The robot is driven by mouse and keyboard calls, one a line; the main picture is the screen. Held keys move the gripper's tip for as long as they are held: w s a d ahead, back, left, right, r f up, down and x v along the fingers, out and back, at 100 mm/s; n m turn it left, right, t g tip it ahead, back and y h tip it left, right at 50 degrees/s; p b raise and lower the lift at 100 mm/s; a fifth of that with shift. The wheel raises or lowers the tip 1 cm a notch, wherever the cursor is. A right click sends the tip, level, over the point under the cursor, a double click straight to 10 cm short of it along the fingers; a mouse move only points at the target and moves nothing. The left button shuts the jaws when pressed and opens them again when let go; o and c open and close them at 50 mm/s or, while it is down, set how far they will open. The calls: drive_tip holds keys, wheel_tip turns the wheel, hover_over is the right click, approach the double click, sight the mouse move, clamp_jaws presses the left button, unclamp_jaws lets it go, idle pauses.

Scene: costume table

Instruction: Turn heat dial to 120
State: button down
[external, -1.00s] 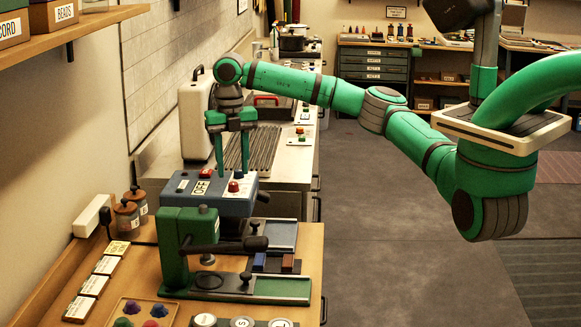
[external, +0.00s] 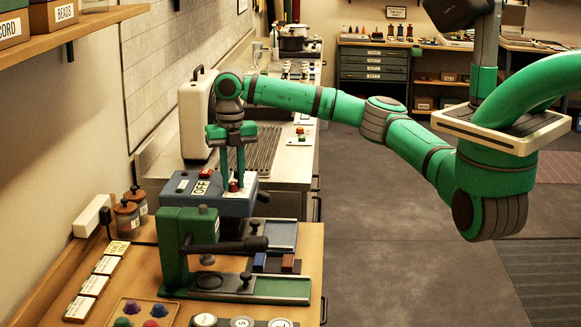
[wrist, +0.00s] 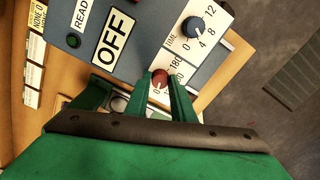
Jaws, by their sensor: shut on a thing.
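In the wrist view the red knob (wrist: 160,76) sits between my two fingertips beside a white scale strip. The number 180 shows on the strip, and other numbers are partly covered by my fingers. My gripper (external: 233,176) points down over the box from above and is shut on the red knob. I cannot read the dial's exact setting, because the fingers hide part of the knob and scale.
A blue TIME dial (wrist: 193,27) is close to the red knob on the same panel. A large OFF label (wrist: 113,38) is beside them. A green press (external: 184,240) with a dark handle stands in front of the box. A white case (external: 195,118) stands behind.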

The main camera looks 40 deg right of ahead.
sight(233, 183)
drive_tip(key=n, duration=0.9)
drive_tip(key=shift+n, duration=0.3)
idle(0.6)
drive_tip(key=c, duration=1.5)
unclamp_jaws()
drive_tip(key=shift+r, duration=5.45)
